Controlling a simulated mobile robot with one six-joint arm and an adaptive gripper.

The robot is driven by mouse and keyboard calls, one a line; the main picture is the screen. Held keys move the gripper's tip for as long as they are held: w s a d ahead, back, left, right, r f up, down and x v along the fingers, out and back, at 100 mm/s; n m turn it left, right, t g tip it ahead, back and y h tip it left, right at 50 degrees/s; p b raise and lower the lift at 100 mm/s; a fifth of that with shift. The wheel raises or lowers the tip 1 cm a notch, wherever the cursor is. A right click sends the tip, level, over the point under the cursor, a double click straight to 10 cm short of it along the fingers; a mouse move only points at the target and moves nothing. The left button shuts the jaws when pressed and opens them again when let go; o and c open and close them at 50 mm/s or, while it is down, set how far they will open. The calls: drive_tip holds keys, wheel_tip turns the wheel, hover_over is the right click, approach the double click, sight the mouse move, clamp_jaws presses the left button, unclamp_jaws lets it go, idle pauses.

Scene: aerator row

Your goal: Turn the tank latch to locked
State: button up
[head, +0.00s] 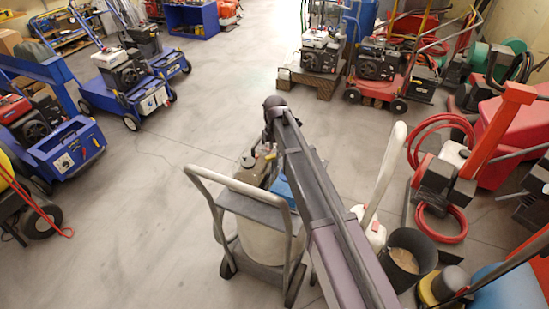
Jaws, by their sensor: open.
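No tank latch can be made out in the head view. A grey hand cart (240,187) stands in the middle, with a pale drum-like body (262,242) low behind its frame. An olive-brown container (249,162) with a cap and a blue container (281,189) sit at its far side, partly hidden by my arm. My arm runs from the lower right up to a dark joint above these containers.
Blue aerator machines (72,147) line the left. Red machines (380,75) stand at the back right. Right of my arm are a dark bucket (424,246), a white jug (372,229) and a red hose (441,226). The concrete floor (150,220) left of the cart is clear.

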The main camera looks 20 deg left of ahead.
drive_tip(key=shift+f+b, duration=0.6)
drive_tip(key=shift+f, duration=0.25)
clamp_jaws()
